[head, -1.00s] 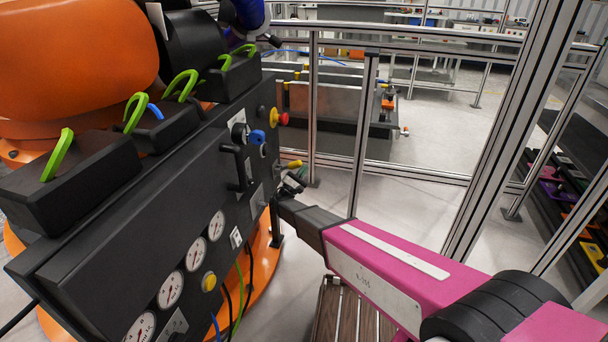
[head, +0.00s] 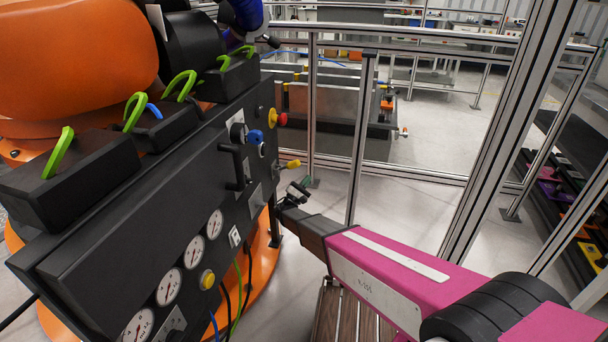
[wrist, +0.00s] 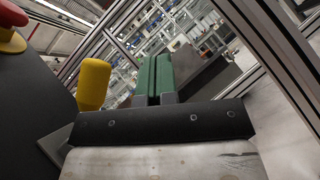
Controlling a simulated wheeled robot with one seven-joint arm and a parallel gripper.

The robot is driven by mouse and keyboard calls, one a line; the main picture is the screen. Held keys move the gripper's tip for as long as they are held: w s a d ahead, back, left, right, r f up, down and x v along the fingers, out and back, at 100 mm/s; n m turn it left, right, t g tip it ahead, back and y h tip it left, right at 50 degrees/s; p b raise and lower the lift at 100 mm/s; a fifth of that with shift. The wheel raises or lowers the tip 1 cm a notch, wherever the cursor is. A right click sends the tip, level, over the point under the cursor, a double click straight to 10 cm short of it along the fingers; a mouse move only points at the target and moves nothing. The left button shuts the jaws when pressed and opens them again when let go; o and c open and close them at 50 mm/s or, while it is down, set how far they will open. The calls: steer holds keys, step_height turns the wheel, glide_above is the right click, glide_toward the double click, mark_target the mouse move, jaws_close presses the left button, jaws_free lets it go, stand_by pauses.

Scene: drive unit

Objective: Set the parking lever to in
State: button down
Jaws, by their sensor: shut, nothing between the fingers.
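A lever with a yellow grip (head: 291,164) sticks out from the right end of the black control panel. No label on it is readable, so I cannot confirm it is the parking lever. Its yellow grip (wrist: 93,84) also shows in the wrist view, upright, left of my fingers. My gripper (head: 306,184) is just below and right of the lever and looks apart from it. In the wrist view my gripper's green fingers (wrist: 154,78) are together with nothing between them.
The black panel (head: 130,235) carries gauges, a black handle (head: 238,166), a blue knob (head: 256,137) and a red and yellow button (head: 278,118). Cables hang below. Metal fence posts (head: 362,140) stand behind my gripper. Open floor lies right of the panel.

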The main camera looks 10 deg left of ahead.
mark_target(290, 166)
steer(key=s+d+f, duration=0.2)
steer(key=s+f, duration=0.2)
steer(key=s, duration=0.2)
steer(key=w+d+f+m+g+y, duration=0.1)
steer(key=w+f+m+g+y, duration=0.25)
steer(key=f, duration=0.55)
steer(key=f+m+g+y, duration=0.35)
steer(key=f+y, duration=0.25)
steer(key=f, duration=0.3)
steer(key=s+a+f+m+g+y, duration=0.4)
steer(key=a+f+m+g+y, duration=0.15)
steer(key=a+m+y, duration=0.3)
steer(key=a+r+m+t+y, duration=0.4)
steer(key=r+m+y, duration=0.45)
steer(key=m, duration=0.45)
steer(key=d+r+m+t+h, duration=0.3)
steer(key=d+r+m+t, duration=0.8)
steer(key=m, duration=0.5)
steer(key=w+a+r, duration=0.6)
steer(key=w+r, duration=0.2)
steer(key=r, duration=0.1)
steer(key=shift+r, duration=0.35)
